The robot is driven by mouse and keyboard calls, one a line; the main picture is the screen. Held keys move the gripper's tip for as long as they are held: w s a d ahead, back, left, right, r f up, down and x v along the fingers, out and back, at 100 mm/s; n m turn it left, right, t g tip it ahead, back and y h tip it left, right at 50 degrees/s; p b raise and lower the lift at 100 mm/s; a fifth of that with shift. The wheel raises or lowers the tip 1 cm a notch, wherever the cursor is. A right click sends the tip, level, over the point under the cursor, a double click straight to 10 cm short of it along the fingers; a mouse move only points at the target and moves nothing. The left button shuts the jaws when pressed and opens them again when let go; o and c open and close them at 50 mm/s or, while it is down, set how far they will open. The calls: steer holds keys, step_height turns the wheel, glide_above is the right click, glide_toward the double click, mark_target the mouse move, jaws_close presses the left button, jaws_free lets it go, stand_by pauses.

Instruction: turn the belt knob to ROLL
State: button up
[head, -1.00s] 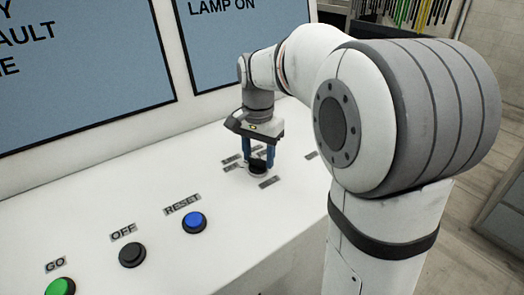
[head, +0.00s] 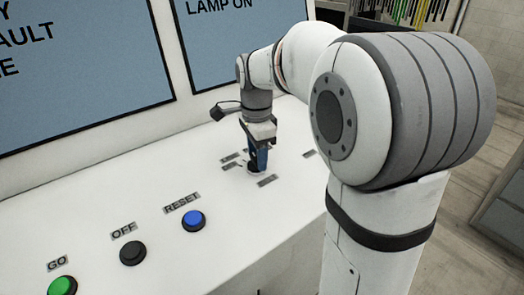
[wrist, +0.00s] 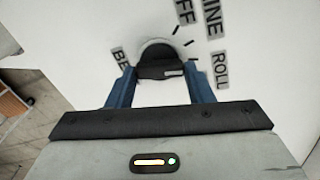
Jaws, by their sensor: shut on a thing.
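The belt knob (wrist: 160,62) is a dark knob with a light pointer mark, on a pale round base on the white panel. In the wrist view its mark lies on the right side, toward the ROLL label (wrist: 220,70). In the head view, my gripper (head: 258,160) points down at the panel and hides most of the knob.
A green GO button (head: 62,286), a black OFF button (head: 132,252) and a blue RESET button (head: 193,220) stand to the left on the sloping white panel (head: 90,200). Blue screens (head: 80,70) rise behind. My arm fills the right side.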

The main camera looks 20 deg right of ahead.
mark_target(255, 157)
steer(key=shift+o, duration=0.2)
steer(key=shift+w+a+r, duration=0.15)
steer(key=shift+r, duration=0.05)
steer(key=o, duration=0.5)
steer(key=shift+o, duration=1.4)
steer(key=shift+w+a+f, duration=0.1)
steer(key=shift+a, duration=0.05)
steer(key=shift+o, duration=0.9)
step_height(255, 157, up, 8)
steer(key=shift+f, duration=0.1)
